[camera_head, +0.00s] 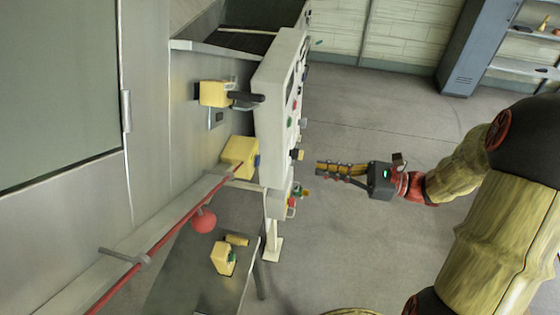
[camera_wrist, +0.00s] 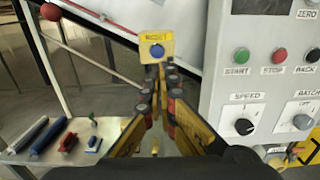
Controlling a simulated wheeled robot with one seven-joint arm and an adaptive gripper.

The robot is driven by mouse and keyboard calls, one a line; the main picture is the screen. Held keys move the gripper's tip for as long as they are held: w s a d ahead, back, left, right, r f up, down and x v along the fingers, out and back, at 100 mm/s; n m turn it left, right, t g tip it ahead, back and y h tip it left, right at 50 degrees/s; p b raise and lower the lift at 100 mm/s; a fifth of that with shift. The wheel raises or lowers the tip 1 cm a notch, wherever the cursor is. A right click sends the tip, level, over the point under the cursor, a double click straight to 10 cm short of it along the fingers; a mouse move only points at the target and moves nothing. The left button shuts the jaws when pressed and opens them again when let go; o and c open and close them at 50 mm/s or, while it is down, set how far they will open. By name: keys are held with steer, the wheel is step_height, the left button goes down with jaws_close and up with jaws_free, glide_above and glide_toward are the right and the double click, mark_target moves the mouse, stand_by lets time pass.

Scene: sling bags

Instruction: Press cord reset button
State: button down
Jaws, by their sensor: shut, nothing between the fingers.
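A yellow box labelled RESET (camera_wrist: 170,40) with a round blue button (camera_wrist: 157,51) shows in the wrist view, straight beyond my fingertips. In the head view the yellow box (camera_head: 238,152) sits at the end of the red cord (camera_head: 160,217), with its blue button (camera_head: 257,160) facing right. My gripper (camera_head: 318,169) is shut and empty, to the right of the control panel and apart from the box. In the wrist view the shut fingers (camera_wrist: 161,72) overlap the box's lower edge; the picture shows no clear contact.
A pale control panel (camera_head: 272,90) stands between box and gripper in the head view; its buttons and knobs (camera_wrist: 244,127) are close on the right in the wrist view. A red ball (camera_head: 204,220) hangs near the cord. A low table (camera_head: 190,285) holds small items. Floor is clear right.

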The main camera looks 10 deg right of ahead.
steer(key=x, duration=1.4)
steer(key=shift+p+x, duration=0.45)
steer(key=shift+x, duration=0.3)
steer(key=v, duration=1.4)
steer(key=shift+d, duration=0.1)
